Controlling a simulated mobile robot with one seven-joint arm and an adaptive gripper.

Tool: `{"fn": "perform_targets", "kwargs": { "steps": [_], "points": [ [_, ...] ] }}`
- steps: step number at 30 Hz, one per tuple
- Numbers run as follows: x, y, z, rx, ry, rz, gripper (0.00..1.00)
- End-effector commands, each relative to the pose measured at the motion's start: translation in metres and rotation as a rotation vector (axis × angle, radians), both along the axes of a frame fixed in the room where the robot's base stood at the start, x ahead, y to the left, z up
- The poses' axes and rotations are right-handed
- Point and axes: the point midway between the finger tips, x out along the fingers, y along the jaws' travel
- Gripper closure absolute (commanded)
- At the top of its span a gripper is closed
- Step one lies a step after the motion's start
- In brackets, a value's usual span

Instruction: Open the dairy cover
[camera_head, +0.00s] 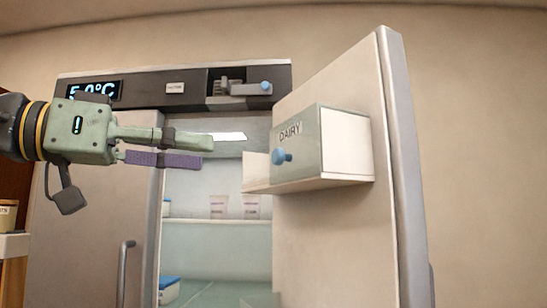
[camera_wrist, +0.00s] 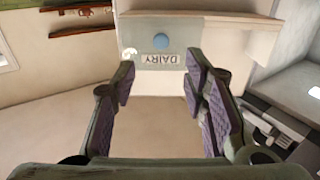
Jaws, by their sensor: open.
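The dairy cover (camera_head: 300,148) is a grey-green panel marked DAIRY with a round blue knob (camera_head: 282,155). It is shut on the front of a white box fixed to the inner side of the open fridge door (camera_head: 335,225). My gripper (camera_head: 210,150) is to the left of the knob, apart from it, with its fingers pointing right. In the wrist view, the cover (camera_wrist: 190,32) and its knob (camera_wrist: 161,41) show upside down beyond the fingers. The gripper is open and empty, and nothing is between its purple pads.
A dark panel with a temperature display (camera_head: 94,91) runs above. A second door with a handle (camera_head: 124,272) stands at left.

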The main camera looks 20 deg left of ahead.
Motion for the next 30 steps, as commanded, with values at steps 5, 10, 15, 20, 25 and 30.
{"fn": "perform_targets", "kwargs": {
  "steps": [5, 10, 15, 20, 25, 30],
  "points": [
    [0.017, -0.016, 0.000, 0.001, 0.001, -0.003, 0.60],
    [0.041, -0.039, 0.000, 0.001, 0.001, -0.002, 0.60],
    [0.062, -0.058, 0.001, 0.000, -0.001, -0.002, 0.60],
    [0.074, -0.069, 0.001, 0.000, -0.001, 0.000, 0.60],
    [0.078, -0.072, 0.000, -0.001, -0.001, 0.000, 0.60],
    [0.077, -0.072, 0.000, -0.002, -0.002, 0.000, 0.60]
  ]
}}
